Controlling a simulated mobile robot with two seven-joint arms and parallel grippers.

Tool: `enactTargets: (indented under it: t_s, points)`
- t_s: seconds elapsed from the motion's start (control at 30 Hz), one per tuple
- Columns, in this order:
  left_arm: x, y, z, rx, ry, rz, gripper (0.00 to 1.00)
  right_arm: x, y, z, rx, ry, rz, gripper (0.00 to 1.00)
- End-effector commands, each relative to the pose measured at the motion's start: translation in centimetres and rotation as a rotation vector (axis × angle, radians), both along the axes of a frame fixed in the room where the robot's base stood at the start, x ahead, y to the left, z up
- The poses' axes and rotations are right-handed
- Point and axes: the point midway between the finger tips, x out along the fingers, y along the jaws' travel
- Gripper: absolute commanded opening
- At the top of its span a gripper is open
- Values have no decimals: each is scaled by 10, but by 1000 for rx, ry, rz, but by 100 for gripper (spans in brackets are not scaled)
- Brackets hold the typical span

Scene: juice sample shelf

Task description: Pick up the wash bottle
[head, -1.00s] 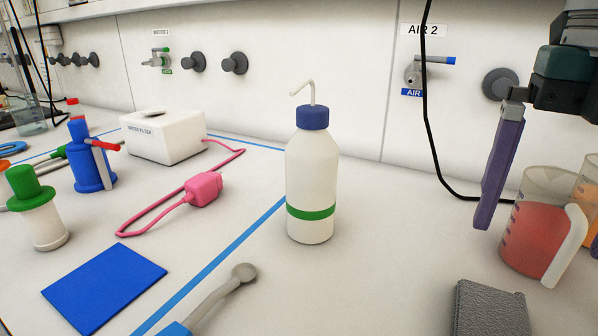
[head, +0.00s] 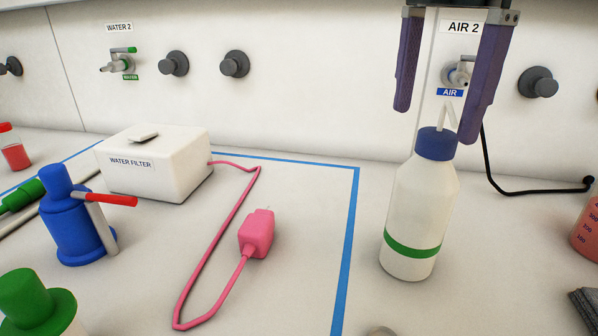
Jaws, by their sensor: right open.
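The wash bottle (head: 417,208) stands upright on the bench, right of the blue tape line. It is white with a blue cap, a green band near its base and a thin bent spout on top. My right gripper (head: 436,110) is open, its two purple fingers pointing down above the bottle. In the picture the fingers lie on either side of the spout, with their tips just above the cap. I cannot tell their exact depth relative to the bottle. The left gripper does not show.
A white water filter box (head: 155,168) with a pink cable and plug (head: 257,232) lies to the left. A blue bottle-like device (head: 72,222) and a green-capped container (head: 35,302) stand further left. A beaker of red liquid (head: 587,232) is at the right edge.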

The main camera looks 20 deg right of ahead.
Motion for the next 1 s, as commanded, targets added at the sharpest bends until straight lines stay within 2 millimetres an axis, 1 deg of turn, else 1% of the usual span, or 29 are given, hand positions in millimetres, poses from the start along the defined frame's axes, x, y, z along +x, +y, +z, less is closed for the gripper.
enactTargets:
  t_s: [0.1, 0.2, 0.37, 0.53, 0.6, 0.73, 0.93, 0.97, 1.0]
  points:
    - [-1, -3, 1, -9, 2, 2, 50, -2, -2, -21, -5, 9, -4, 100]
    - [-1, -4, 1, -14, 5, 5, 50, -1, -1, -34, -3, 7, -3, 100]
    - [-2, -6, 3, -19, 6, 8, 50, 0, -2, -47, -3, 5, -2, 100]
    - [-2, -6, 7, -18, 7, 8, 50, 1, -8, -73, -3, 8, -1, 100]
    - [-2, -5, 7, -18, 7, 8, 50, 1, -8, -84, -3, 7, 0, 100]
    - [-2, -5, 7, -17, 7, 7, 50, 1, -8, -93, -3, 4, 0, 100]
    - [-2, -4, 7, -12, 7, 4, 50, 2, -8, -94, -3, 3, 1, 100]
    - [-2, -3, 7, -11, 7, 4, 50, 2, -8, -94, -3, 3, 1, 98]
    - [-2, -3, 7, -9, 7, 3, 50, 2, -8, -94, -3, 3, 1, 93]
